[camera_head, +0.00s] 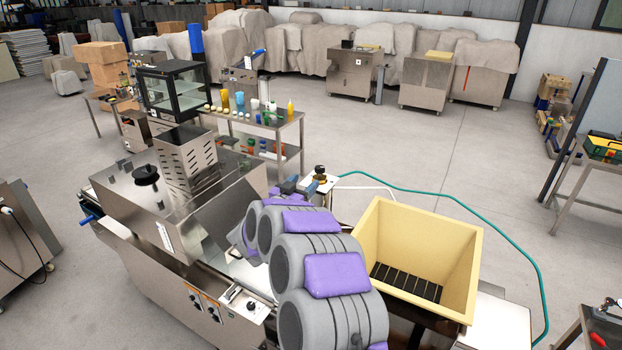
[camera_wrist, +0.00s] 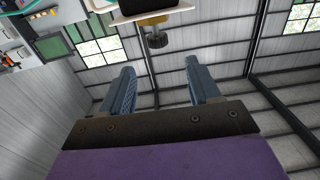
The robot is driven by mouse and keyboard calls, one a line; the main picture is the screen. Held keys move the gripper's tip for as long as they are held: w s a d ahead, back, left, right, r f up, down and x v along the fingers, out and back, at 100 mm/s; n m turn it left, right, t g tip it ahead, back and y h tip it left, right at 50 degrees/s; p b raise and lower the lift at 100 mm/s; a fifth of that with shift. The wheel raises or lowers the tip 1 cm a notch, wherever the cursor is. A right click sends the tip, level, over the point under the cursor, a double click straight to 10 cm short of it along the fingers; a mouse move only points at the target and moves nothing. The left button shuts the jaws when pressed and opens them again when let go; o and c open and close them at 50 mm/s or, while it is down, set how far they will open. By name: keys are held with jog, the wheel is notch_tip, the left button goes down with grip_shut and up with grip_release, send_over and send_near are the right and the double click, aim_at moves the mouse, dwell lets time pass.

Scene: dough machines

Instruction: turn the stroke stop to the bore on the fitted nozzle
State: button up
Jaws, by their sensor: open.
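A small dark knob with a brass-coloured collar (camera_head: 320,171), which looks like the stroke stop, stands on a small pale unit behind my arm. In the wrist view a dark ridged knob (camera_wrist: 156,40) under a brass-coloured collar shows at the top centre. My gripper (camera_wrist: 160,65) is open, its two blue-grey fingers apart with nothing between them. The knob is beyond the fingertips, roughly in line with the gap, and not touched. In the head view my gripper (camera_head: 299,186) is close to the knob, partly hidden by my arm. I cannot make out the fitted nozzle or its bore.
A yellow hopper (camera_head: 431,253) stands to the right of my arm, a steel machine (camera_head: 150,210) to the left. A green hose (camera_head: 440,196) runs right from the pale unit. A table (camera_head: 262,125) with bottles and cups is behind.

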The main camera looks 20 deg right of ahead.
jog(key=v, duration=0.6)
jog(key=shift+s+a+b, duration=0.15)
jog(key=shift+a+b, duration=0.15)
